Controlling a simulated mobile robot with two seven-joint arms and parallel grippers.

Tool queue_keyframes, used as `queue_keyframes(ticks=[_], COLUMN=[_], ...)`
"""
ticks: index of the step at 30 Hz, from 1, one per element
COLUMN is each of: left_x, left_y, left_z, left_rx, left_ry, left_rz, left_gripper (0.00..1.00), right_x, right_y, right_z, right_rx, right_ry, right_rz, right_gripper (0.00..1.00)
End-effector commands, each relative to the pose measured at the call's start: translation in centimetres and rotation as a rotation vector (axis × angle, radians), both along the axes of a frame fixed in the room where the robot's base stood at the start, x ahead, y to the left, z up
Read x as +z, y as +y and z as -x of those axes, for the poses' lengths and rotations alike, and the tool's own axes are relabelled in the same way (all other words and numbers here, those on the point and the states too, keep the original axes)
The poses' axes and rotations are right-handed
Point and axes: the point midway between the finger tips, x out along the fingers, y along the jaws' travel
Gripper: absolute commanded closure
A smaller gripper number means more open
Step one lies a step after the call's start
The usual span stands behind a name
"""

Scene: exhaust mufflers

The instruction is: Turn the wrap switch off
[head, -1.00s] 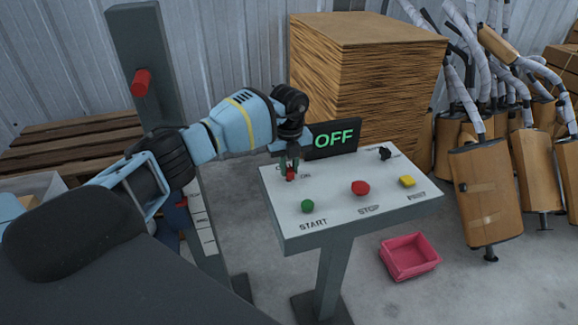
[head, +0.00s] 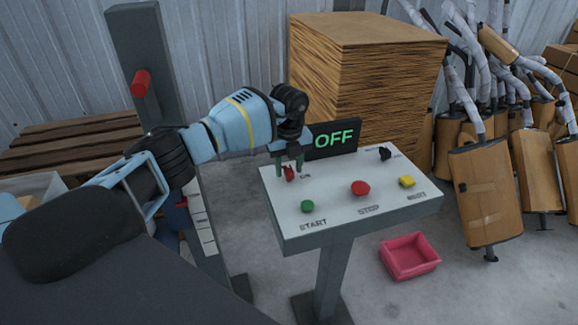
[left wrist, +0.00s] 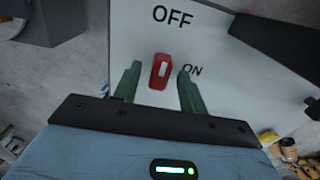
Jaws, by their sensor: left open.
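The red wrap switch (head: 290,174) sits at the far left corner of the white-topped control panel (head: 335,203). It also shows in the left wrist view (left wrist: 160,72), where its long side runs up toward the printed word OFF, with ON to its right. My left gripper (head: 289,167) is open, its green fingers on either side of the switch with a gap on both sides. The display (head: 333,138) behind the panel reads OFF in green. My right gripper is not in view.
The panel also bears a green START button (head: 307,206), a red STOP button (head: 360,188), a yellow button (head: 407,182) and a black knob (head: 384,153). A cardboard stack (head: 365,75) stands behind. A pink bin (head: 409,257) is on the floor.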

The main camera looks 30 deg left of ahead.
Motion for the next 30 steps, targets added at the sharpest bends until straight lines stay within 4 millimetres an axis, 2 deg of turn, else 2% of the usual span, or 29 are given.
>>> queue_keyframes(ticks=[12, 15, 20, 30], left_x=[6.0, 6.9, 7.6, 7.6], left_y=[0.0, 0.0, 0.0, 0.0], left_z=[-0.1, -0.1, 0.0, 0.0], left_rx=[0.001, 0.001, 0.001, 0.001], left_ry=[-0.004, -0.003, -0.001, -0.001], left_rz=[0.000, 0.001, 0.001, 0.000], left_gripper=[0.58, 0.58, 0.58, 0.58], right_x=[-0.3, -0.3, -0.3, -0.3], right_y=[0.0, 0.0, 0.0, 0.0], right_z=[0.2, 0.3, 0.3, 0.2], right_rx=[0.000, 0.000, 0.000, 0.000], right_ry=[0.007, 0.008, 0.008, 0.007], right_rz=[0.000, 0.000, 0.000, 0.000], right_gripper=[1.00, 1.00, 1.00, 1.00])
